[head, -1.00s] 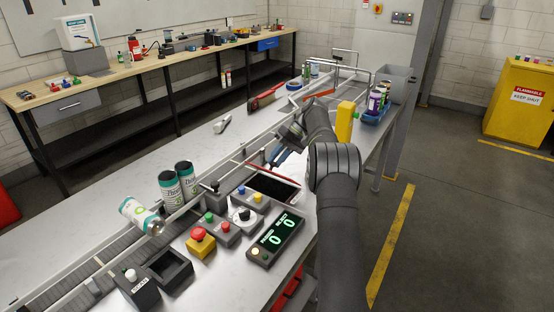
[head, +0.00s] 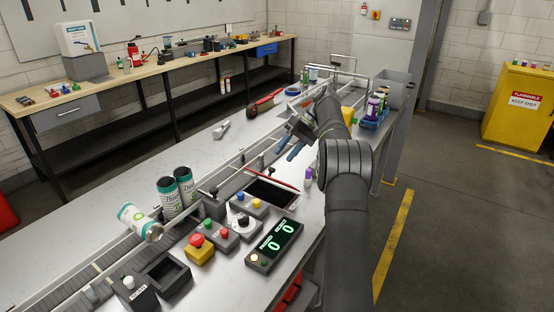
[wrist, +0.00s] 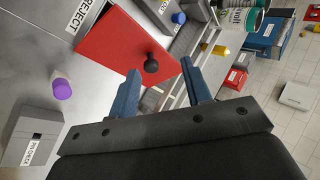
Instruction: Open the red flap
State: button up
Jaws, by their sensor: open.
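The red flap (wrist: 108,58) is a flat red panel with a round black knob (wrist: 151,65) near its right edge in the wrist view. A REJECT label (wrist: 84,16) is beside it. In the head view only a thin red strip (head: 284,183), probably its edge, shows behind a dark rectangle (head: 270,192). My gripper (wrist: 163,80) is open, its two blue fingers apart, with the knob appearing between and just beyond the tips. I cannot tell whether the fingers touch it. In the head view my gripper (head: 291,152) is above and behind the strip.
A purple-capped bottle (wrist: 62,87) stands left of the flap in the wrist view. A button box with blue and yellow buttons (head: 250,202) and a counter display (head: 274,244) are close in front. Teal cans (head: 186,184) stand by the conveyor rails.

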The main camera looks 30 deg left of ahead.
jog(key=w+d+r, duration=0.1)
jog(key=d+r, duration=0.3)
jog(key=d, duration=0.3)
jog(key=shift+d+r, duration=0.3)
jog(key=shift+d, duration=0.05)
jog(key=shift+c, duration=0.3)
